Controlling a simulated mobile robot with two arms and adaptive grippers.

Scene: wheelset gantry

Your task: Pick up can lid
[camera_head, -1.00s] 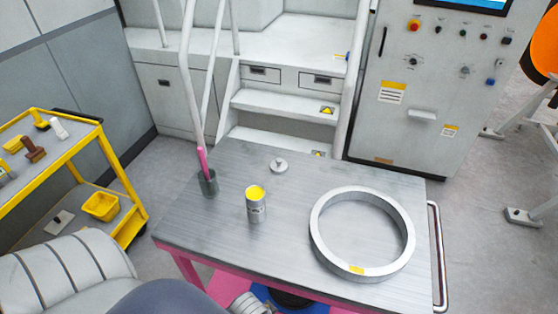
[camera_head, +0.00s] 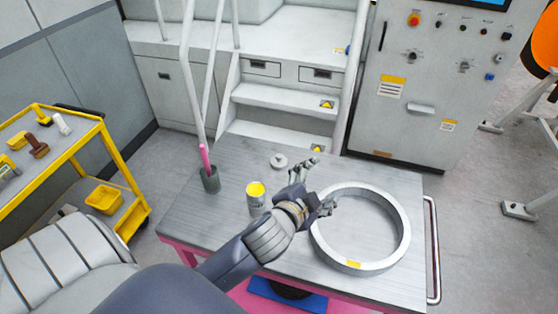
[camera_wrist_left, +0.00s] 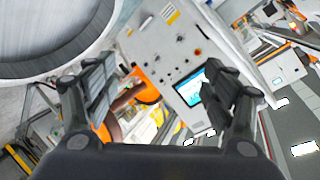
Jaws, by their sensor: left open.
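The can lid (camera_head: 279,161) is a small grey disc with a knob, lying flat near the back edge of the metal table. An open can (camera_head: 256,198) with yellow contents stands left of my forearm. My left gripper (camera_head: 318,184) is above the table, right of and nearer than the lid, by the rim of the large ring. It is apart from the lid. In the left wrist view, its two fingers (camera_wrist_left: 160,95) are spread with nothing between them. The lid does not show in that view. My right gripper is not in view.
A large metal ring (camera_head: 402,240) covers the table's right side. A grey cup (camera_head: 210,179) with a pink-handled tool stands at the left. A yellow trolley (camera_head: 104,155) is further left. Steps and a control cabinet (camera_head: 430,105) stand behind the table.

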